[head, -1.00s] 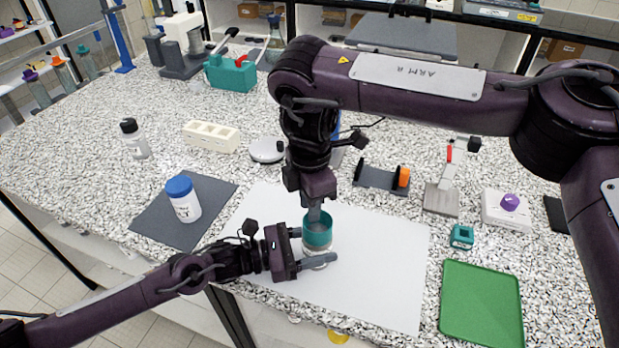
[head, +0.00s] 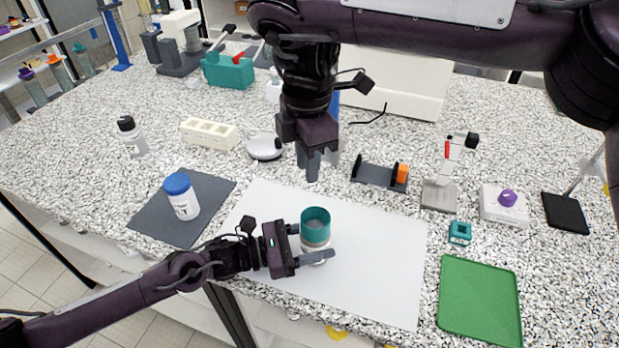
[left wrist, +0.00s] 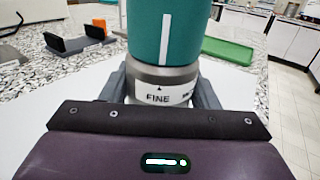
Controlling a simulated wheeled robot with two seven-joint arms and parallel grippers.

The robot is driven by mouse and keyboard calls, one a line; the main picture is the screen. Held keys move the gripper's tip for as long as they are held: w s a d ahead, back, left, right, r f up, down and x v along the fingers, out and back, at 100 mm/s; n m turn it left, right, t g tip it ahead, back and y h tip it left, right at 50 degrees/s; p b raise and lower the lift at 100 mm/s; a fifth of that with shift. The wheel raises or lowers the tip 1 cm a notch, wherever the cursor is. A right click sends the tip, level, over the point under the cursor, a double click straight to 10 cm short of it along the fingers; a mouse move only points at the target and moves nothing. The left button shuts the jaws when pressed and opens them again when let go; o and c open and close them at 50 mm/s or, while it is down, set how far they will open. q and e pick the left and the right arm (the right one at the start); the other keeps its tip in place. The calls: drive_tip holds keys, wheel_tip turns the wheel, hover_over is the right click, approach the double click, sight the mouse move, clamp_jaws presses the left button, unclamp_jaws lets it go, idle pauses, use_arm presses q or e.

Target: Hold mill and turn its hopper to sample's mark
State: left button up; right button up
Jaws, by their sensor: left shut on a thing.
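The mill has a teal hopper (head: 316,222) on a pale base and stands upright on the white sheet. In the left wrist view the hopper (left wrist: 165,35) has a white vertical line, roughly above a small black triangle and the word FINE on the base (left wrist: 158,92). A second label at the right is cut off. My left gripper (head: 318,256) is shut on the mill's base from the left. My right gripper (head: 313,170) is above and behind the hopper, apart from it; its finger gap is unclear. The blue-lidded sample jar (head: 182,198) has a label too small to read.
The jar stands on a dark mat (head: 150,219). The white sheet (head: 375,270) is clear right of the mill. A green tray (head: 480,300), small teal block (head: 460,233), dark holder with an orange part (head: 380,176) and white rack (head: 210,133) surround the area.

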idle(0.4)
use_arm(q)
drive_tip(key=o, duration=1.4)
drive_tip(key=shift+o, duration=0.2)
drive_tip(key=v, duration=1.2)
